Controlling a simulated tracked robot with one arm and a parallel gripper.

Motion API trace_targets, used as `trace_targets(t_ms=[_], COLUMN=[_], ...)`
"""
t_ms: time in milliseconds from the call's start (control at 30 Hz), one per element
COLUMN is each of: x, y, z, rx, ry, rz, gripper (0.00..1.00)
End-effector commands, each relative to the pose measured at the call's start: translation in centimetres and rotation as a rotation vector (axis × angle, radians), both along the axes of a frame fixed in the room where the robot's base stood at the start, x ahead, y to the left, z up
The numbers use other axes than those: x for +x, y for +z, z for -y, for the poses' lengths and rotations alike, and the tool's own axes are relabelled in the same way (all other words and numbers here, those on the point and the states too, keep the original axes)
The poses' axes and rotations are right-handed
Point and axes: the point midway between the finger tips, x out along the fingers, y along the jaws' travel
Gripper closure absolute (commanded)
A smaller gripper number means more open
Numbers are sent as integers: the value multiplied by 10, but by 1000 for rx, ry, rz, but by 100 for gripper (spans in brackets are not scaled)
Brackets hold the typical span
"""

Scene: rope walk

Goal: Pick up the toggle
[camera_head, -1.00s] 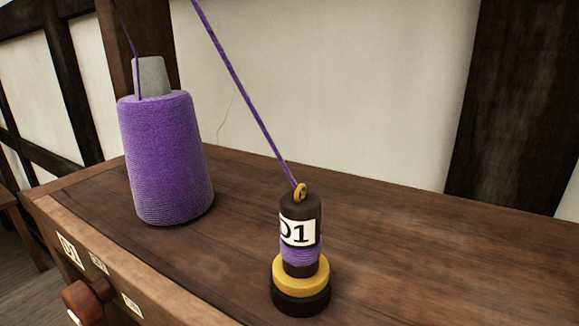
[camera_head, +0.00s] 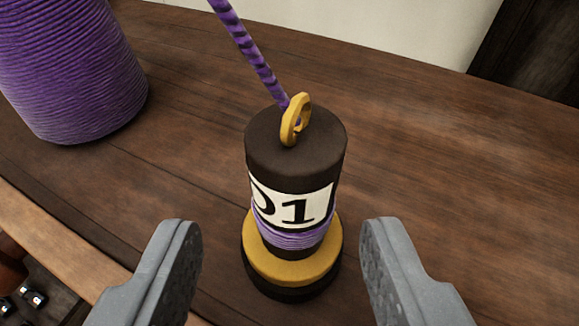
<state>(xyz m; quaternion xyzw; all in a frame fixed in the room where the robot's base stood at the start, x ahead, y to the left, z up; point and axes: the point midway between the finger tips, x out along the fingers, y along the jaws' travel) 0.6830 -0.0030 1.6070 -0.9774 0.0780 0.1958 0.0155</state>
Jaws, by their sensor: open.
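The toggle (camera_head: 285,160) is a dark cylinder standing upright on the wooden bench. It has a white label reading "01" or "D1", a purple thread band, and a brass ring (camera_head: 296,119) on top with a purple rope (camera_head: 250,55) tied to it. Its foot sits in or on a yellow collar over a black base (camera_head: 290,268); I cannot tell which. My gripper (camera_head: 278,235) is open, with one grey finger on each side of the toggle's lower part in the picture. Neither finger appears to touch it.
A large purple spool (camera_head: 68,65) stands on the bench at the upper left. The wooden bench top (camera_head: 440,150) is clear to the right. The bench's front edge runs along the lower left. A pale wall and a dark post are behind.

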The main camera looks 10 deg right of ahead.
Motion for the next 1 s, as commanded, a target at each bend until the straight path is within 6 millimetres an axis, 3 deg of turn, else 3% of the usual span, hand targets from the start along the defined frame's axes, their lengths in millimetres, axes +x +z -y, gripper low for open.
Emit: trace_targets(t_ms=[167,500,800,967,1000], x=[8,46,51,51,51], y=[0,-10,-14,-14,-15], z=[2,11,11,11,11], rx=[0,-2,-1,-1,-1], ry=[0,1,1,1,1], rz=[1,2,2,2,1], gripper=[53,53,53,98,100])
